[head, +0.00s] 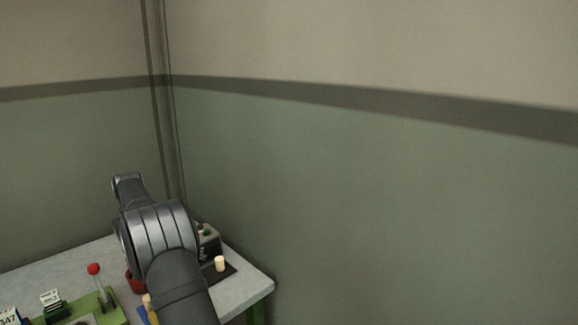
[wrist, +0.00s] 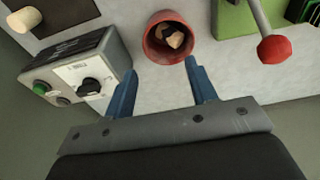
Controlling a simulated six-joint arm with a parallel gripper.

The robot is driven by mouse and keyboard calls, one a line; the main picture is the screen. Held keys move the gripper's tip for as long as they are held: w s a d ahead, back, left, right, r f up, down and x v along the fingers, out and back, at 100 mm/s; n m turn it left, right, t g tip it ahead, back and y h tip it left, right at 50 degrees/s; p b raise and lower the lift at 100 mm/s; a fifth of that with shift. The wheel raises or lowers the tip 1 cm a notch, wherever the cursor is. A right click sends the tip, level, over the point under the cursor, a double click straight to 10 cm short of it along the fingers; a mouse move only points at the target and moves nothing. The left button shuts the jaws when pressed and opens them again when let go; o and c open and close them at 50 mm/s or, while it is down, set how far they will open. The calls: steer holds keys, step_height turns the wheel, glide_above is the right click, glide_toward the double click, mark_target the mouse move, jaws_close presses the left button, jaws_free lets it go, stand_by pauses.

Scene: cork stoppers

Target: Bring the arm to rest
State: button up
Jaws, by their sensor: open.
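My gripper (wrist: 157,82) shows in the wrist view with its two blue fingers apart and nothing between them. It is above the grey table, with a red cup (wrist: 157,44) just beyond the fingertips. The cup holds tan pieces that look like cork stoppers (wrist: 174,38). In the head view my arm covers most of the cup, and only a bit of its red side (head: 134,284) shows. The gripper's fingers cannot be made out in the head view.
A grey control box (wrist: 85,72) with a green button and black knob stands left of the cup. A pale stopper (head: 220,264) stands on a dark mat (head: 229,273). A red-knobbed lever (head: 94,269) rises from a green base. Walls meet behind the table (head: 254,286).

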step_height(320, 180, up, 10)
steer(key=s+d+r, duration=0.1)
steer(key=f, duration=0.5)
steer(key=w+a+f, duration=0.1)
steer(key=f, duration=1.1)
steer(key=shift+w+a+f, duration=0.2)
steer(key=shift+w+a, duration=0.1)
step_height(320, 180, up, 6)
steer(key=d+f+m, duration=0.2)
steer(key=d, duration=0.7)
steer(key=d+f+m, duration=0.3)
steer(key=d, duration=0.6)
steer(key=d+f+m+h, duration=0.1)
steer(key=d+f+m, duration=0.1)
steer(key=d, duration=0.7)
steer(key=shift+s+d+f+m+t, duration=0.15)
steer(key=shift+s+d+m+t, duration=0.15)
steer(key=shift+s+m, duration=0.15)
steer(key=s+d+f, duration=0.5)
steer(key=d+f, duration=0.2)
steer(key=d, duration=0.1)
steer(key=s+d+f+m, duration=0.1)
steer(key=s+d+f, duration=0.4)
steer(key=d+f, duration=0.3)
steer(key=shift+d+f, duration=0.25)
steer(key=shift+d, duration=0.55)
steer(key=shift+o, duration=0.2)
steer(key=shift+s, duration=0.1)
